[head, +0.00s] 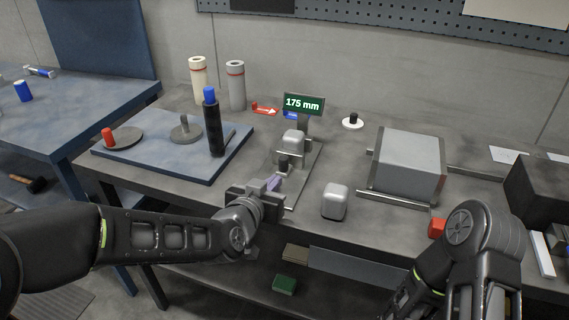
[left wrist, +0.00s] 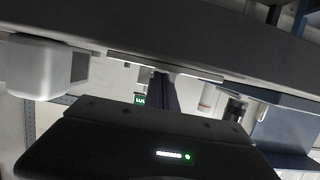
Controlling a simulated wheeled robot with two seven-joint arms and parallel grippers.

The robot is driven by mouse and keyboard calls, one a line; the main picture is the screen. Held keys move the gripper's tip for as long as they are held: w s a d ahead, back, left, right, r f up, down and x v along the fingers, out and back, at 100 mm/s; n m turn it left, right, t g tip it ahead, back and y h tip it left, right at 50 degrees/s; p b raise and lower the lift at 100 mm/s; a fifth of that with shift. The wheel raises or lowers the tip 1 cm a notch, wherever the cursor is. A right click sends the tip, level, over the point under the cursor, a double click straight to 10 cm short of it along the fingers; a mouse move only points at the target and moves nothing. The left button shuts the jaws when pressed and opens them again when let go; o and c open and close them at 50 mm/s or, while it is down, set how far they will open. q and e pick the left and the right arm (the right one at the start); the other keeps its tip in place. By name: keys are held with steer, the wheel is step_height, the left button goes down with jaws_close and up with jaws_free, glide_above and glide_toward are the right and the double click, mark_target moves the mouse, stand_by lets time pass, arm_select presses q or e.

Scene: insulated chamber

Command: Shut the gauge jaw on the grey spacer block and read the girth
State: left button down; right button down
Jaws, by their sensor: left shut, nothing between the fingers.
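The gauge (head: 304,160) stands mid-bench, and its green display (head: 303,103) reads 175 mm. A light grey rounded block (head: 293,141) sits at the gauge's far end, below the display. The jaw's dark upright knob (head: 284,162) is on the near side of that block; I cannot tell whether the jaw touches it. A second light grey block (head: 335,201) stands on the bench to the right; a pale block also shows in the left wrist view (left wrist: 38,68). My left gripper (head: 273,184) is shut and empty, its fingertips just near the knob. My right gripper is out of view.
A blue plate (head: 180,140) with a dark blue-topped post (head: 213,125) lies left of the gauge. A large grey box (head: 408,165) between rails stands to the right. A red block (head: 437,228) is by my right arm. Two cylinders (head: 236,85) stand behind.

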arm_select(q)
steer(key=shift+s, duration=0.2)
stand_by(0.4)
steer(key=shift+r+p+v, duration=0.15)
steer(key=shift+p+v, duration=0.3)
steer(key=shift+v, duration=0.55)
steer(key=shift+r+p+v, duration=0.2)
steer(key=shift+p+v, duration=0.2)
steer(key=shift+v, duration=0.6)
steer(key=shift+s+a+r, duration=0.15)
steer(key=shift+s+a, duration=0.05)
steer(key=shift+s, duration=0.35)
